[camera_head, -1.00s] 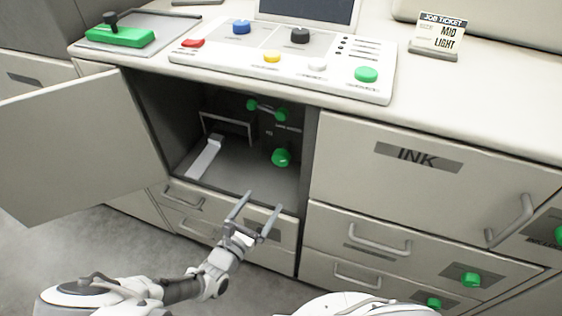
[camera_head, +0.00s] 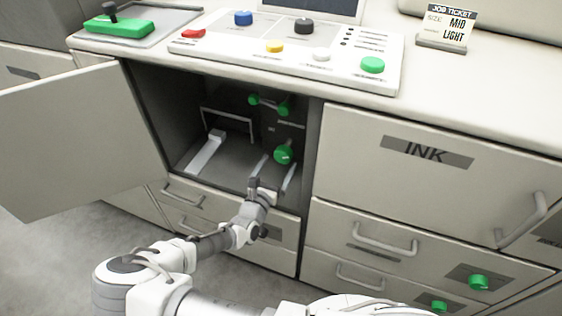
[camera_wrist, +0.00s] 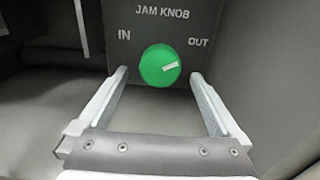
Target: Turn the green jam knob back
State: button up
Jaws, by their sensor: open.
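The jam knob (camera_head: 284,154) is a round green knob inside the open cabinet. In the wrist view the green knob (camera_wrist: 160,66) sits on a dark panel under the words JAM KNOB, with IN at its left and OUT at its right. Its white mark points right and slightly up, toward OUT. My gripper (camera_head: 273,178) is open at the cabinet mouth, just below and in front of the knob. In the wrist view the two fingers of my gripper (camera_wrist: 157,88) stand apart, one to each side of the knob, with nothing held.
The cabinet door (camera_head: 75,140) stands open at the left. A green double-ended lever (camera_head: 268,105) is above the knob, and a pale bar (camera_head: 206,152) lies at the cabinet's left. The INK drawer (camera_head: 380,155) is shut at the right. A control panel (camera_head: 345,72) sits on the counter above.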

jog(key=shift+x, duration=1.45)
jog(key=shift+c, duration=0.3)
jog(key=c, duration=1.3)
